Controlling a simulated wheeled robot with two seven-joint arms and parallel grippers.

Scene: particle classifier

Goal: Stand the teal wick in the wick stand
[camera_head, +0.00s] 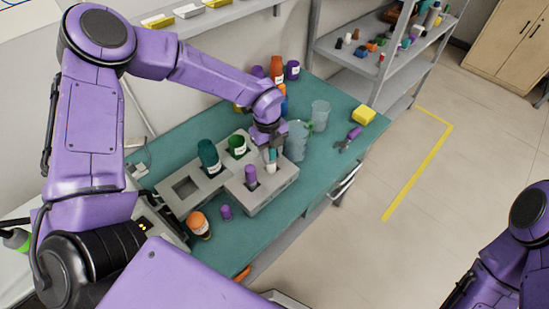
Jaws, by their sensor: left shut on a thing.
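My left gripper (270,147) points down over the right part of a grey block (268,195) with openings, which looks like the wick stand. It is shut on a small teal piece, the teal wick (272,155). A pale part shows just below the teal, at the block's top; I cannot tell whether the wick is in an opening or just above it. A purple piece (250,174) stands upright in the block, left of the gripper. The fingers partly hide the wick. My right arm shows at the lower right, but its gripper is out of view.
A dark green bottle (208,154) and a green cup (237,144) stand in the grey block's left part, near an empty square opening. Clear cups (320,114) stand behind right. An orange jar (199,224) and purple piece (225,211) are in front. A yellow block (363,114) lies right.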

